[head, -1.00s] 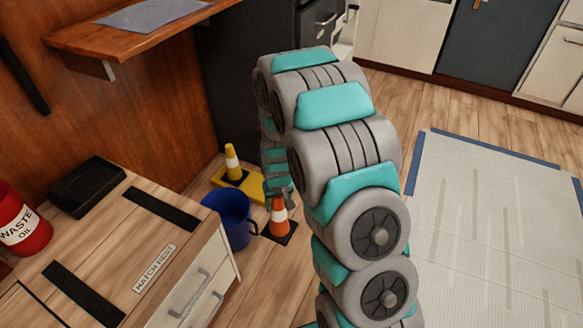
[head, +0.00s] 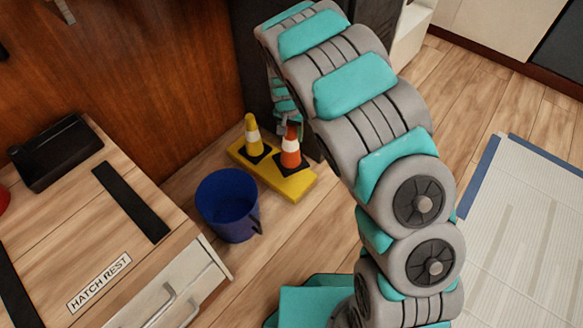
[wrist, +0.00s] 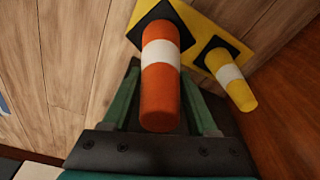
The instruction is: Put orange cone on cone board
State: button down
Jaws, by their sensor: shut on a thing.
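The orange cone (head: 290,152) has a white band and a black square base. It stands upright over the right part of the yellow cone board (head: 292,188), beside the yellow cone (head: 252,135). Its base looks to be at the board's surface, but I cannot tell if it bears on it. My gripper (head: 287,126) is shut on the orange cone near its top. In the wrist view the orange cone (wrist: 161,75) lies between my two green fingers, with the yellow cone (wrist: 230,78) to its right and the yellow board (wrist: 206,20) behind its base.
A blue bucket (head: 227,203) stands on the floor just left of the board. A wooden cabinet (head: 185,235) with a black tray (head: 57,152) on top is at left. A wooden wall rises behind the board. A pale mat (head: 530,225) lies at right.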

aim_at(289, 128)
notch_tip(289, 128, down, 9)
jog(key=shift+r+b, duration=0.1)
jog(key=shift+b, duration=0.2)
jog(key=shift+f, duration=0.2)
jog(key=shift+c, duration=0.9)
grip_release()
jog(key=r, duration=0.4)
jog(key=s+r, duration=0.1)
jog(key=r, duration=0.7)
jog(key=shift+s+a+r+p, duration=0.1)
jog(key=shift+s+a+p, duration=0.05)
jog(key=shift+s+p, duration=0.25)
